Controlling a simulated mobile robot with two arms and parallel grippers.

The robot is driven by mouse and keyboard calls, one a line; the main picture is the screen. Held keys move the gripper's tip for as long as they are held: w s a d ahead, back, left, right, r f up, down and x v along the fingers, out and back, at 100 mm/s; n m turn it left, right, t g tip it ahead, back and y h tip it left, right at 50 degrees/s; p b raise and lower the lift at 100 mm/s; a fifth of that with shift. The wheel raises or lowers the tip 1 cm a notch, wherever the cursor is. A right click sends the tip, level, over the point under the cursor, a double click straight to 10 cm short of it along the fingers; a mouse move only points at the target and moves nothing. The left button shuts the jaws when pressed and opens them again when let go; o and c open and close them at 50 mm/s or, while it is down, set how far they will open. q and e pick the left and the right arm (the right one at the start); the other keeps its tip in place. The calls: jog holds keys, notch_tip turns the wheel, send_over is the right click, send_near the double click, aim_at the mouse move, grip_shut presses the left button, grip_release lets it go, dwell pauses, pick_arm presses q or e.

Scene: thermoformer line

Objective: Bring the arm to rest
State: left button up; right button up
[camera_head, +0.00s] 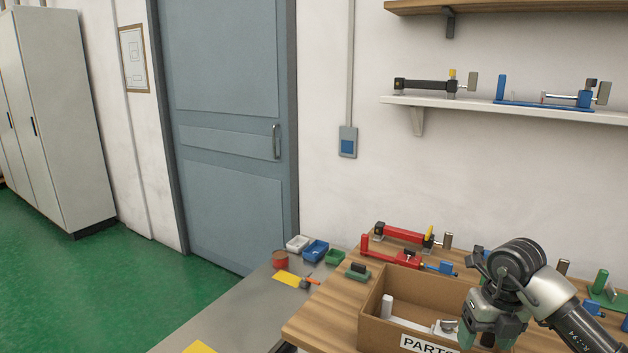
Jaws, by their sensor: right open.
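My right gripper (490,330) comes in from the lower right and hangs over the right part of a cardboard parts box (395,290). It is open, with its fingers pointing down; its tips are near the bottom edge of the view. Light grey parts lie in the box, one of them upright (387,306). I cannot tell whether the fingers touch anything in the box. My left gripper is not in view.
Red toggle clamps (405,236) stand behind the box on the wooden bench (325,308). Small bins (316,250) and a red tin (280,259) are on the grey table to the left. A wall shelf (520,110) holds more clamps. Green floor lies free at left.

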jog(key=s+a+f+n+t+y, duration=0.1)
jog(key=a+f+n+y, duration=0.1)
jog(key=a+y, duration=1.05)
jog(key=s+a+r+m+t+y, duration=0.3)
jog(key=a+r+m+t+y, duration=0.25)
jog(key=a+r+t, duration=0.35)
jog(key=s+d+f+m+t+h, duration=0.1)
jog(key=d+f+m+t+h, duration=0.4)
jog(key=m+h, duration=0.6)
jog(key=s+d+f+m+t+h, duration=0.15)
jog(key=d+f+m+h, duration=0.55)
jog(key=m, duration=0.8)
jog(key=s+f+m+g, duration=0.2)
jog(key=s+f+g, duration=0.45)
jog(key=s, duration=0.45)
jog(key=s+f+m+g, duration=0.2)
jog(key=s+f+g, duration=0.45)
jog(key=s, duration=0.35)
notch_tip(320, 180, down, 23)
jog(key=g, duration=0.2)
jog(key=s+d+f, duration=0.2)
jog(key=s+f, duration=1.4)
jog(key=f, duration=0.2)
jog(key=shift+s+d+f+g+h, duration=0.15)
jog(key=shift+s+g+h, duration=0.05)
jog(key=shift+g+h, duration=0.25)
